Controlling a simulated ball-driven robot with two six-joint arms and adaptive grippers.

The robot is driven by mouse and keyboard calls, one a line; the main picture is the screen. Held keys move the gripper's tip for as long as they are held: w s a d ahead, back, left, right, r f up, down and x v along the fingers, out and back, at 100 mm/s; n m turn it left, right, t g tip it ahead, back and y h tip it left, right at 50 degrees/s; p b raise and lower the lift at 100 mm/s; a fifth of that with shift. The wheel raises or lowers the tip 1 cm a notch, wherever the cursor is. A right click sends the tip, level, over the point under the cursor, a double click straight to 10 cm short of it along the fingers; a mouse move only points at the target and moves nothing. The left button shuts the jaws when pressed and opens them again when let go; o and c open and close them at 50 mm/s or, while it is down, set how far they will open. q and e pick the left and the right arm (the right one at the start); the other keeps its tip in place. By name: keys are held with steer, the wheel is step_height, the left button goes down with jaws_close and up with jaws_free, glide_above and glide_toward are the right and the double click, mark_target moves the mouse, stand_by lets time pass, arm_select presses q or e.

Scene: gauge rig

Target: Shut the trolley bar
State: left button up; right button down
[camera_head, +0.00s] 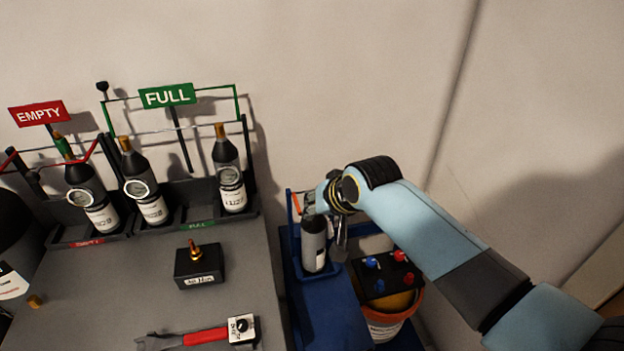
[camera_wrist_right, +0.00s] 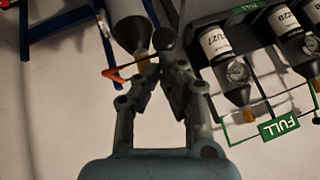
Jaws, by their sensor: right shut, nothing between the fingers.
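The blue trolley (camera_head: 292,258) stands right of the grey bench and holds one dark bottle (camera_head: 314,255) with a pale label. In the right wrist view, the orange trolley bar (camera_wrist_right: 118,72) shows by the bottle's neck, with a dark round knob (camera_wrist_right: 164,38) close to my fingertips. In the head view only a short orange piece of the bar (camera_head: 296,204) shows; my gripper hides the rest. My right gripper (camera_head: 323,200) is shut and empty at the bottle's top; its fingers also show in the wrist view (camera_wrist_right: 163,68). I cannot tell whether they touch the knob. My left gripper is out of view.
The FULL rack (camera_head: 180,216) with two bottles and the EMPTY rack (camera_head: 80,233) stand on the bench (camera_head: 120,285). A black box with a brass fitting (camera_head: 200,266) and a red-handled wrench (camera_head: 205,336) lie there. An orange bucket (camera_head: 408,312) sits beneath a knobbed panel (camera_head: 388,274).

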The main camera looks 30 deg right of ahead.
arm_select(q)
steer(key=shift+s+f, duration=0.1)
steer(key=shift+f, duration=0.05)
arm_select(e)
steer(key=shift+s+a+f, duration=0.1)
steer(key=shift+s+f, duration=0.15)
steer(key=shift+f, duration=0.3)
steer(key=shift+s+a+f, duration=0.1)
steer(key=shift+s+f, duration=0.15)
steer(key=shift+f, duration=0.3)
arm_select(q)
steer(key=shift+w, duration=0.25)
